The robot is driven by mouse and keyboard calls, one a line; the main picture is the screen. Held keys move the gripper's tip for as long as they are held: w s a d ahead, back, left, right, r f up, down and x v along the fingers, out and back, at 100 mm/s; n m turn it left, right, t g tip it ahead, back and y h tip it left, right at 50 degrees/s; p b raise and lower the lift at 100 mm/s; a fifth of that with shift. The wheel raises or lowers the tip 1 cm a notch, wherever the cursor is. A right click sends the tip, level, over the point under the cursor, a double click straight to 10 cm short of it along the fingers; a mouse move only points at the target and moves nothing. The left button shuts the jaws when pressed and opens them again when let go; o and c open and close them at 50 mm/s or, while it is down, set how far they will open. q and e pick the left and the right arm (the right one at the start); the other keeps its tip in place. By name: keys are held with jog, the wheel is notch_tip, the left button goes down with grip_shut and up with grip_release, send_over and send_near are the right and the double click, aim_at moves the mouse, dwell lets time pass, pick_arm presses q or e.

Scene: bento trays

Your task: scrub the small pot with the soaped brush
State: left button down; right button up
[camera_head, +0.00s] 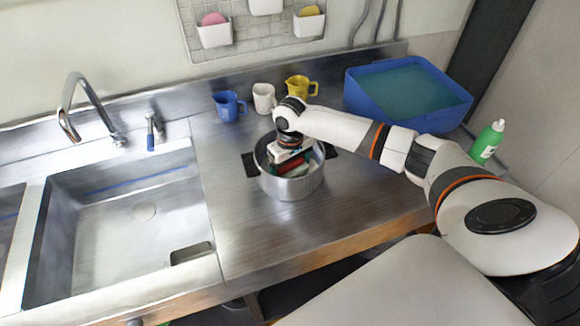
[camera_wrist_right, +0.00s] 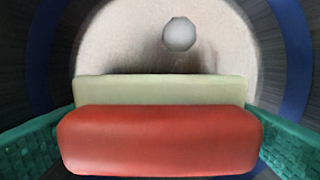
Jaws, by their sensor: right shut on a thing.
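The small pot (camera_head: 292,187) is a steel pot standing on the counter, with dark pads showing at its sides. My right gripper (camera_head: 290,161) reaches down into the pot from above. It is shut on the brush (camera_wrist_right: 160,140), which shows in the right wrist view as a red block with a cream layer beyond it, between the green fingers. Beyond the brush I see a pale round floor with a grey round spot and a dark blue ring around it. The rim hides the lower part of the brush in the head view, so its contact with the pot cannot be told. My left gripper is not in view.
A sink (camera_head: 130,225) with a tap (camera_head: 80,105) lies left. Blue, white and yellow mugs (camera_head: 264,98) stand behind the pot. A blue tub (camera_head: 430,120) of water and a green bottle (camera_head: 487,142) are at right. The counter left and in front of the pot is clear.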

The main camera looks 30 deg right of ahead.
jog(key=shift+f, duration=0.1)
dwell(0.6)
jog(key=shift+f, duration=0.85)
